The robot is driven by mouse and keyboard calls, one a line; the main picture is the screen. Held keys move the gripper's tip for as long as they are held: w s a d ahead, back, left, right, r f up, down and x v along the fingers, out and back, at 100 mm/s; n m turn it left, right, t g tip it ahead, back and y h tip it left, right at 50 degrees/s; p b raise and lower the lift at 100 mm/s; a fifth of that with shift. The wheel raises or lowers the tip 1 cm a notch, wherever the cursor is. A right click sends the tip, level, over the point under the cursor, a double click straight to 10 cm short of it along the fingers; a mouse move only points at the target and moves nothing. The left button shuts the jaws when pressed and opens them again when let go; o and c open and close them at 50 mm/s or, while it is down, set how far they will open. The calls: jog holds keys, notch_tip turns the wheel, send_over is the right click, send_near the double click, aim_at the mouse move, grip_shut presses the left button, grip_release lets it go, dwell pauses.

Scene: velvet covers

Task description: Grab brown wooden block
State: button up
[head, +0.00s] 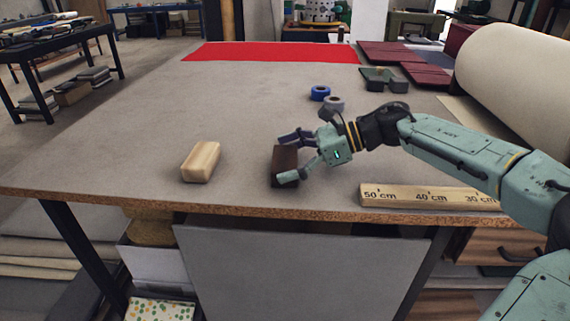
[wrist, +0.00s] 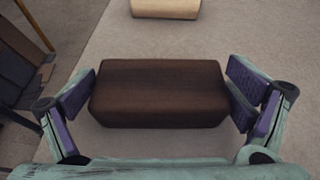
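The brown wooden block (head: 286,157) is dark and lies flat near the table's front edge. In the wrist view the block (wrist: 160,93) fills the middle, with its long side across the picture. My gripper (head: 292,158) is at the block with its fingers spread wide, one at each end. In the wrist view my gripper (wrist: 162,92) has one purple pad close to the block's left end and one close to its right end. Whether the pads touch the block cannot be told. The block rests on the table.
A pale wooden block (head: 201,161) lies to the left, apart from my gripper. A wooden ruler (head: 430,197) lies at the front right. Blue tape (head: 320,93) and a grey roll (head: 334,104) are behind my gripper. A large fabric roll (head: 515,85) is at the right. The table's left is clear.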

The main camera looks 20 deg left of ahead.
jog(key=c, duration=0.8)
jog(key=shift+o, duration=0.2)
jog(key=shift+r, duration=0.15)
